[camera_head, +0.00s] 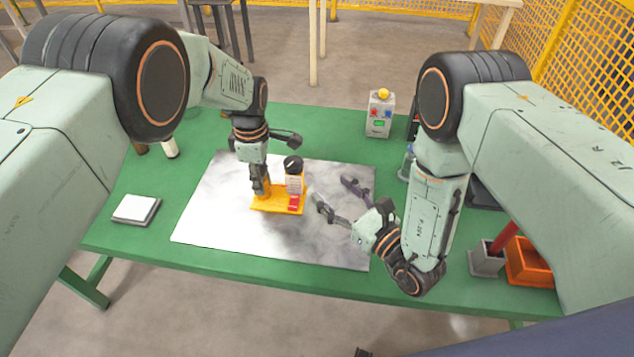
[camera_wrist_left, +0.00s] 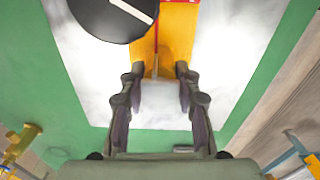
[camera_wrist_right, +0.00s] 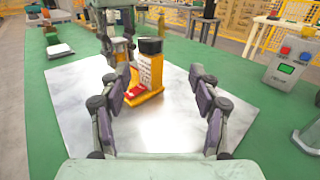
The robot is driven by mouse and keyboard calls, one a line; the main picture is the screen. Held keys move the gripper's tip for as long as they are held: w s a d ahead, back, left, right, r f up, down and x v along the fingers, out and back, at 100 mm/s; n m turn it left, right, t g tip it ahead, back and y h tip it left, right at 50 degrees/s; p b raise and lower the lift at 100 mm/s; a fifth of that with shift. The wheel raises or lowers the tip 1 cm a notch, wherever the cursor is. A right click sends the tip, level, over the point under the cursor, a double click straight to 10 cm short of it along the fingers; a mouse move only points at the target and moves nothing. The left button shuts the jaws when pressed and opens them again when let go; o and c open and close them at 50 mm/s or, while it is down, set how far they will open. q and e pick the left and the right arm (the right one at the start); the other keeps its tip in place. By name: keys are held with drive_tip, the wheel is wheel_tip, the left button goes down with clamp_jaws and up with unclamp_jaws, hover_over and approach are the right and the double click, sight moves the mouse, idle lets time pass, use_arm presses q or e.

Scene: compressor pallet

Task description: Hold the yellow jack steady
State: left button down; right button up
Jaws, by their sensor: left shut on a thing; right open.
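The yellow jack (camera_head: 267,205) stands on the metal sheet, with a white-labelled block, a black round top and a red part at its right end. It also shows in the right wrist view (camera_wrist_right: 141,91) and partly in the left wrist view (camera_wrist_left: 178,40). My left gripper (camera_head: 260,190) points down and is shut on the left end of the jack; in its wrist view the fingers (camera_wrist_left: 160,75) sit on both sides of a yellow part. My right gripper (camera_head: 333,200) is open and empty, to the right of the jack and apart from it.
The metal sheet (camera_head: 215,225) lies on the green table (camera_head: 120,237). A white pad (camera_head: 135,208) lies at the left. A control box (camera_head: 380,113) with a yellow button stands at the back. A grey cup (camera_head: 486,260) and an orange bin (camera_head: 530,265) stand at the right. The sheet's front is clear.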

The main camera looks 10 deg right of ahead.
sight(302, 166)
drive_tip(key=w+d+r+n+y, duration=0.2)
drive_tip(key=w+d+y, duration=0.1)
drive_tip(key=w, duration=0.1)
drive_tip(key=w+a+n+g+y, duration=0.1)
drive_tip(key=w+a+g, duration=0.1)
drive_tip(key=a, duration=0.1)
drive_tip(key=w+a+f+n+g+y, duration=0.1)
drive_tip(key=w+a+g, duration=0.1)
drive_tip(key=a, duration=0.2)
drive_tip(key=w+a+n+g+y, duration=0.1)
drive_tip(key=a+g, duration=0.1)
drive_tip(key=a, duration=0.1)
drive_tip(key=shift+w+a+f, duration=0.3)
drive_tip(key=shift+w+a, duration=0.1)
drive_tip(key=c, duration=1.2)
